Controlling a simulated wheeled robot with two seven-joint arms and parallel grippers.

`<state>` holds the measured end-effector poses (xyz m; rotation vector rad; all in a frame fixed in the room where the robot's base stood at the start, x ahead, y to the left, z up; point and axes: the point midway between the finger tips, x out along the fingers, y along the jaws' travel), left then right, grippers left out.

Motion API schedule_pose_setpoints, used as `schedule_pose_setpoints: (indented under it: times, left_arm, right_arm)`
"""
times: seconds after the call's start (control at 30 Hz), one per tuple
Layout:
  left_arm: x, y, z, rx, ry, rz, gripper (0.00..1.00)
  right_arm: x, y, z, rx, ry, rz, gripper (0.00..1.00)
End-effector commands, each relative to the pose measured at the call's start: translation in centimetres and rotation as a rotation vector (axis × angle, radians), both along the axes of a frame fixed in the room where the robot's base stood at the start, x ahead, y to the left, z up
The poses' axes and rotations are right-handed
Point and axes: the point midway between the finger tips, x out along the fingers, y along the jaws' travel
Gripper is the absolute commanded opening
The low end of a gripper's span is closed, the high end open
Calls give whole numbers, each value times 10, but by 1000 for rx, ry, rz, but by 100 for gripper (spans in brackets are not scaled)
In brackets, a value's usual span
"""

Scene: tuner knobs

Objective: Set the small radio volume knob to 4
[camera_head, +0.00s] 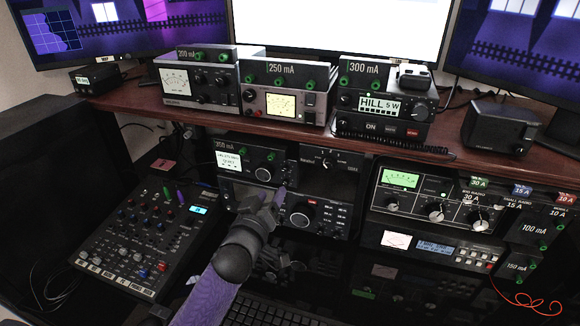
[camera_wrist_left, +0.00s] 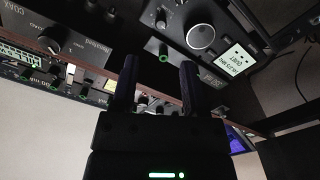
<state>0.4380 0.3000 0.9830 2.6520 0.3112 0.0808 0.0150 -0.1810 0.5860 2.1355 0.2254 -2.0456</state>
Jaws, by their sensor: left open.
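My left gripper (camera_head: 268,203) is open in front of the lower middle radio stack. In the left wrist view its two dark fingers (camera_wrist_left: 158,85) stand apart with nothing between them. I cannot tell which unit is the small radio. Knob scales are too small to read.
A wooden shelf (camera_head: 145,100) carries more meters and a speaker (camera_head: 499,130). A mixer (camera_head: 140,235) lies left. A green-dial radio (camera_head: 400,180) stands right, with "SMALL RADIO" on a label near it. A keyboard (camera_head: 265,312) and a red cable (camera_head: 540,304) are in front.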

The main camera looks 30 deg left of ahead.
Motion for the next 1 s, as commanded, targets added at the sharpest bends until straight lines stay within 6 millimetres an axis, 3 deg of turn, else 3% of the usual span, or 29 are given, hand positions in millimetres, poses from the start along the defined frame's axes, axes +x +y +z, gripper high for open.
schedule_pose_setpoints:
  times: [0.2,0.3,0.5,0.73,0.77,1.0]
  left_arm:
    - [53,13,-5,3,3,1,57]
    - [69,17,-5,3,5,1,57]
    - [83,20,-2,3,5,1,57]
    - [84,20,-2,3,6,2,57]
    - [84,20,-2,3,6,2,55]
    - [84,20,-2,3,6,2,4]
  right_arm:
    - [-13,-3,-21,-5,29,1,57]
    - [-15,-6,-27,-11,34,2,57]
    - [-18,-17,-30,-29,43,5,57]
    - [-18,-18,-29,-31,44,4,57]
    - [-18,-18,-29,-31,44,4,57]
    - [-18,-14,-30,-25,44,2,57]
